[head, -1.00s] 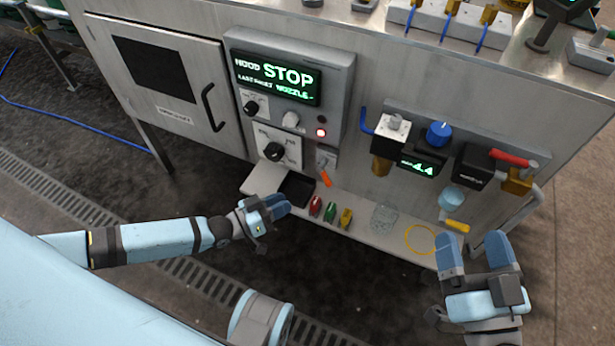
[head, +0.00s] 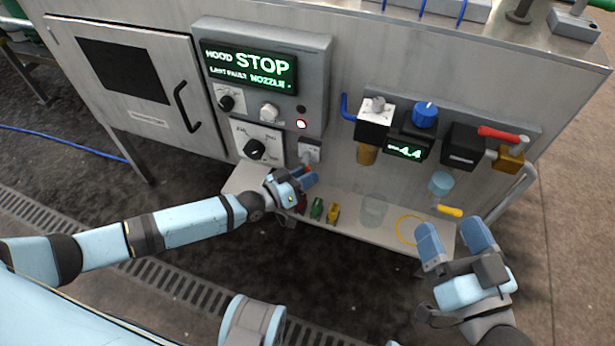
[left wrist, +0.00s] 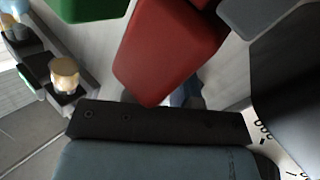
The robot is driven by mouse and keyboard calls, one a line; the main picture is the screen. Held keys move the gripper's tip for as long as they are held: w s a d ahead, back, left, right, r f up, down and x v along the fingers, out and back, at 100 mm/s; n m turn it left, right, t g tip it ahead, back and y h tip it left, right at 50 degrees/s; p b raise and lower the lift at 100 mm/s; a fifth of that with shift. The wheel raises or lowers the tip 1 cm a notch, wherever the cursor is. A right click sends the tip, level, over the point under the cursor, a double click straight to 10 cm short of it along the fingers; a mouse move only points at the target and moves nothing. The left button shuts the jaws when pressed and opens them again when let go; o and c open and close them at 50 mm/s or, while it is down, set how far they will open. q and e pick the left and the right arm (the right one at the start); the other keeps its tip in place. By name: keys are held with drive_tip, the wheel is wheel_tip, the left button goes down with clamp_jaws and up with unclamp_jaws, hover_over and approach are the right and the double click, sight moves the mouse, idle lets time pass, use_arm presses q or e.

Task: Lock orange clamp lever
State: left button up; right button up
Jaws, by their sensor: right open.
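The orange clamp lever (head: 308,168) hangs below a small grey bracket (head: 309,151) on the panel, under the red light. Only a bit of it shows, as my left gripper covers the rest. My left gripper (head: 310,179) is right at the lever in the head view; whether it touches the lever I cannot tell. Its fingers overlap there, so its opening is unclear. In the left wrist view a dark finger part (left wrist: 155,122) fills the lower middle, and the lever is not clearly visible. My right gripper (head: 452,228) is open and empty, in front of the shelf's right end.
The shelf (head: 345,222) below the panel holds red, green (head: 317,208) and yellow (head: 333,212) pieces and a yellow ring (head: 411,230). A red block (left wrist: 170,50) is close in the left wrist view. Valves and a red handle (head: 503,134) project at right.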

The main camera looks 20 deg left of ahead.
use_arm(q)
drive_tip(key=shift+w+d, duration=0.1)
drive_tip(key=shift+w, duration=0.05)
clamp_jaws()
drive_tip(key=shift+r+p, duration=0.15)
drive_tip(key=shift+p, duration=0.25)
drive_tip(key=a+m+g+y+p, duration=0.1)
drive_tip(key=p, duration=0.3)
drive_tip(key=m+g+y+p, duration=0.1)
drive_tip(key=m+p, duration=0.1)
drive_tip(key=p, duration=0.2)
drive_tip(key=shift+a+f, duration=0.25)
drive_tip(key=shift+a, duration=0.1)
use_arm(e)
drive_tip(key=s+d+f+g+h, duration=0.1)
drive_tip(key=d+f+g+h, duration=0.2)
drive_tip(key=f, duration=0.3)
drive_tip(key=shift+s+d+m+h, duration=0.2)
drive_tip(key=shift+d+m+h, duration=0.2)
drive_tip(key=shift+d+h, duration=0.3)
